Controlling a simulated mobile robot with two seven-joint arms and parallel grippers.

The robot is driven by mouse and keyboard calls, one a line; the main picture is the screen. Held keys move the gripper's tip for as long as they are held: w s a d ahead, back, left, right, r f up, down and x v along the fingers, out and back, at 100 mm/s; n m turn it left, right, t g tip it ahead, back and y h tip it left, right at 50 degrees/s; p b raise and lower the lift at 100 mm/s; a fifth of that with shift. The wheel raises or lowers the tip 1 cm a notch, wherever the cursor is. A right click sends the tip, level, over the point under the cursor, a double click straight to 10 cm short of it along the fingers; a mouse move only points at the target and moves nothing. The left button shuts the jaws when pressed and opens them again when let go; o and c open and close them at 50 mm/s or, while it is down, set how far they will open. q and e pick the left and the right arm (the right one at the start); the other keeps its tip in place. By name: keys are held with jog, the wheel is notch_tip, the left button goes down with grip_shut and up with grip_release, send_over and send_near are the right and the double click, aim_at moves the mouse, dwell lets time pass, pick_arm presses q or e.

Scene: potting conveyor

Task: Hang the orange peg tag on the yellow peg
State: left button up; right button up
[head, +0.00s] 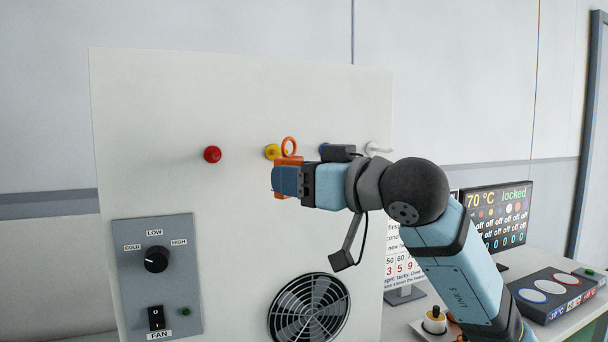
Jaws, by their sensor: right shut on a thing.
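The orange peg tag (289,147) has a ring at its top and a flat body below. My right gripper (286,181) is shut on the body of the tag, with the ring standing up above the jaws. The yellow peg (271,152) sticks out of the white panel, just left of the ring and partly behind the tag. The ring appears beside the peg in the picture; I cannot tell the depth gap between them. The lower part of the tag is partly hidden by the gripper. My left gripper is not in view.
The white panel (150,110) also bears a red peg (212,154), a blue peg (324,148) partly hidden by my gripper, and a white peg (376,149). Below are a grey control box (185,235) and a round fan grille (309,308). A monitor (495,215) stands at right.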

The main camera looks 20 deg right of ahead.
jog(key=shift+w, duration=0.6)
jog(key=shift+w+d, duration=0.1)
jog(key=shift+w, duration=0.35)
jog(key=shift+w+p, duration=0.4)
jog(key=shift+c, duration=1.3)
jog(key=shift+w+f+b, duration=0.25)
jog(key=shift+w+b, duration=0.1)
jog(key=shift+w, duration=0.15)
jog(key=shift+w+a+f, duration=0.15)
jog(key=shift+w+a, duration=0.05)
jog(key=shift+w, duration=0.15)
pick_arm(q)
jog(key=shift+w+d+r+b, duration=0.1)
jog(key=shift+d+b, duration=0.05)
jog(key=shift+b, duration=0.4)
pick_arm(e)
jog(key=shift+w+f, duration=0.1)
jog(key=shift+f, duration=0.1)
